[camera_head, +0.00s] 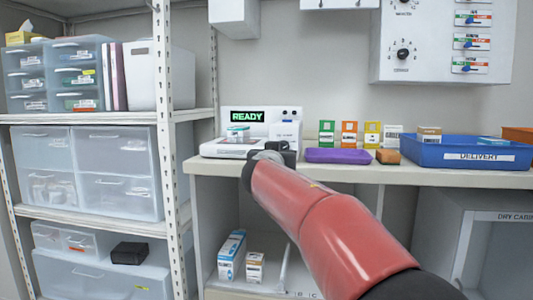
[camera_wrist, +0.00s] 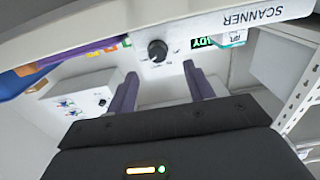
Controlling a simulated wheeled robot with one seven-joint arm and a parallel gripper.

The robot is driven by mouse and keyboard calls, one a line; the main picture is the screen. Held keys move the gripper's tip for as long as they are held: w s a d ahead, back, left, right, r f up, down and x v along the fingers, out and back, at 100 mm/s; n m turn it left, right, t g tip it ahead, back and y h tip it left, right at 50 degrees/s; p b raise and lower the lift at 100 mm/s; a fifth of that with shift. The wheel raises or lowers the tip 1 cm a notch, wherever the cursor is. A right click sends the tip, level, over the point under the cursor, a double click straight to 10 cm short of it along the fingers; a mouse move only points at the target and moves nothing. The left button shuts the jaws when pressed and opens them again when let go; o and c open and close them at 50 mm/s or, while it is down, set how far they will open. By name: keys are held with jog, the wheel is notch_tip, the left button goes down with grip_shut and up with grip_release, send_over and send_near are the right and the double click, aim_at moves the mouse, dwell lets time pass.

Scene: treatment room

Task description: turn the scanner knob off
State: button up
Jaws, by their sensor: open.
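The scanner (camera_head: 222,150) is a white device at the left end of the bench in the head view, with a lit green READY display (camera_head: 247,116). In the wrist view its black knob (camera_wrist: 157,50) sits on a white panel beside part of the READY display (camera_wrist: 199,43). I cannot make out the knob for sure in the head view. My gripper (camera_head: 275,150) is in front of the scanner. In the wrist view my gripper (camera_wrist: 160,74) is open, its two purple fingers apart and empty. The knob shows between and beyond the fingertips, apparently untouched.
A small teal-and-white box (camera_head: 238,132) stands on the scanner. To the right are a purple tray (camera_head: 337,156), a brown block (camera_head: 388,157), several coloured cards and a blue delivery tray (camera_head: 460,154). A white shelf post (camera_head: 164,110) stands left. A control panel (camera_head: 440,42) hangs above.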

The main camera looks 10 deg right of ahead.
aim_at(283, 147)
jog(key=p+x, duration=0.2)
jog(key=x, duration=0.5)
jog(key=shift+d+p, duration=0.15)
jog(key=shift+p, duration=0.25)
jog(key=shift+c, duration=0.3)
jog(key=c, duration=0.9)
jog(key=shift+f, duration=0.1)
